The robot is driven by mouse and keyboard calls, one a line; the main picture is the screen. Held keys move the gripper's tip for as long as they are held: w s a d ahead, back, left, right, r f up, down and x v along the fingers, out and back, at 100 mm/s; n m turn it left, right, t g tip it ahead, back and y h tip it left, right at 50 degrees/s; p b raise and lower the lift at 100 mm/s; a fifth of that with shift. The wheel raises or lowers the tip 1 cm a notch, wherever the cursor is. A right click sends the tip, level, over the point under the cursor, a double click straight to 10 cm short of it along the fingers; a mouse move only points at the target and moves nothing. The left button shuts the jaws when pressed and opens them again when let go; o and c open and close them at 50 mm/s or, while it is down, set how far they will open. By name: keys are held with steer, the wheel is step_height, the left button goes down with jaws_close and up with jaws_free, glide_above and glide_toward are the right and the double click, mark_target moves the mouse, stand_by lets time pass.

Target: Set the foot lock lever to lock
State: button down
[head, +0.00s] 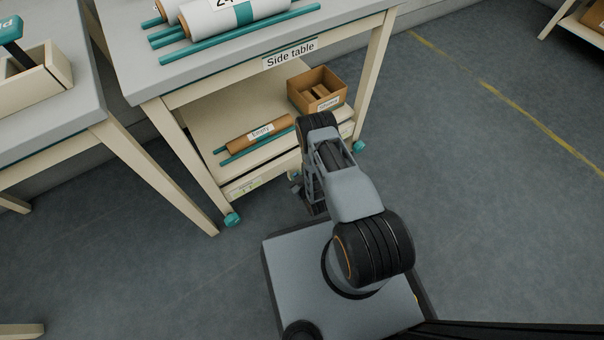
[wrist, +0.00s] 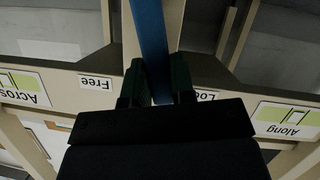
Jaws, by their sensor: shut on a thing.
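The foot lock lever (wrist: 151,40) is a blue bar in the wrist view, running down from the top edge, slightly tilted. My gripper (wrist: 158,88) is shut on it, one dark finger on each side. The lever's lower end is hidden by the gripper. The upside-down "Free" label (wrist: 96,83) is left of the lever. The "Lock" label (wrist: 205,97) is to its right, partly covered by a finger. The lever stands between the two labels. In the head view my arm reaches down by the side table (head: 290,54), and the lever cannot be made out there.
The wrist view also shows an "Across" label (wrist: 22,87) at left and an "Along" label (wrist: 285,119) at right. The table's lower shelf (head: 205,125) holds an "Empty" roll (head: 260,133) and a brown box (head: 318,92). The floor to the right is clear.

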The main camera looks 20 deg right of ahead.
steer(key=shift+s+a+f+n+t+h+b, duration=0.1)
steer(key=shift+a+f+n+t+h+b, duration=0.15)
steer(key=shift+a+n+h, duration=0.3)
steer(key=shift+s+a+f+n+t+h+b, duration=0.1)
steer(key=shift+a+f+n+t+h, duration=0.15)
steer(key=shift+n, duration=0.5)
steer(key=shift+a, duration=0.1)
steer(key=c, duration=1)
jaws_free()
steer(key=shift+o, duration=0.2)
